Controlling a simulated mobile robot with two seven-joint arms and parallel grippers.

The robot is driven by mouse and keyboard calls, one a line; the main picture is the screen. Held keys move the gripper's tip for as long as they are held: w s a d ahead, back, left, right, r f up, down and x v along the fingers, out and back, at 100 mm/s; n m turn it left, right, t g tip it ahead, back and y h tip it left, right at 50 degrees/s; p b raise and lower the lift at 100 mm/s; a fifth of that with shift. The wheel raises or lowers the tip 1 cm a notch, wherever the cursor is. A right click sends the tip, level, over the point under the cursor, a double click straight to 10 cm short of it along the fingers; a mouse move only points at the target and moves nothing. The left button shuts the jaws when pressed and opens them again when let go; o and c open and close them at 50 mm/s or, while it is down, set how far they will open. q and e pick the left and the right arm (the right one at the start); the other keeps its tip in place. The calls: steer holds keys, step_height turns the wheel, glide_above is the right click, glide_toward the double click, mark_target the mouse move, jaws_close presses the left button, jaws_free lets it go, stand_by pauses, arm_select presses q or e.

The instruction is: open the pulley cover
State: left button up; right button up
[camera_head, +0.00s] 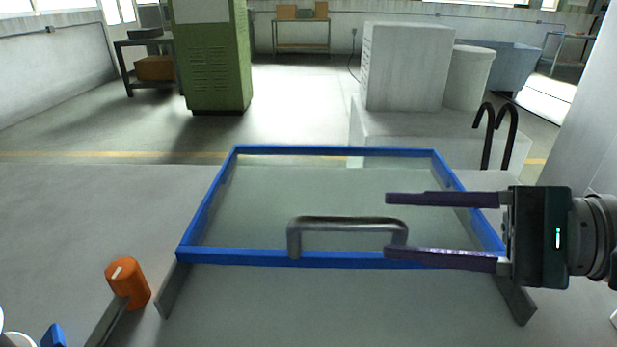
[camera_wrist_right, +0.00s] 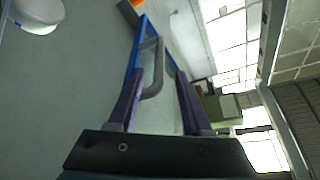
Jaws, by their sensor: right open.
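The pulley cover (camera_head: 335,259) is a blue frame around a clear pane, lying roughly level in the middle of the head view. A grey bar handle (camera_head: 345,221) stands on its near edge. My right gripper (camera_head: 389,227) comes in from the right and is open. Its two dark purple fingers point left at the handle's right end, one beyond it and one on the near side. In the right wrist view the handle (camera_wrist_right: 159,68) shows between the open fingers; I cannot tell whether they touch it. My left gripper is not in view.
An orange knob (camera_head: 128,283) on a grey lever stands left of the cover. Grey side plates show under its near corners. Two dark hooks (camera_head: 495,130) rise behind its right far corner. A green cabinet (camera_head: 211,55) and white block (camera_head: 405,66) stand farther back.

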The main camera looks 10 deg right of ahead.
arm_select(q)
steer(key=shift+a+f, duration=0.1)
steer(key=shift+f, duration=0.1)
arm_select(e)
steer(key=shift+v, duration=1.9)
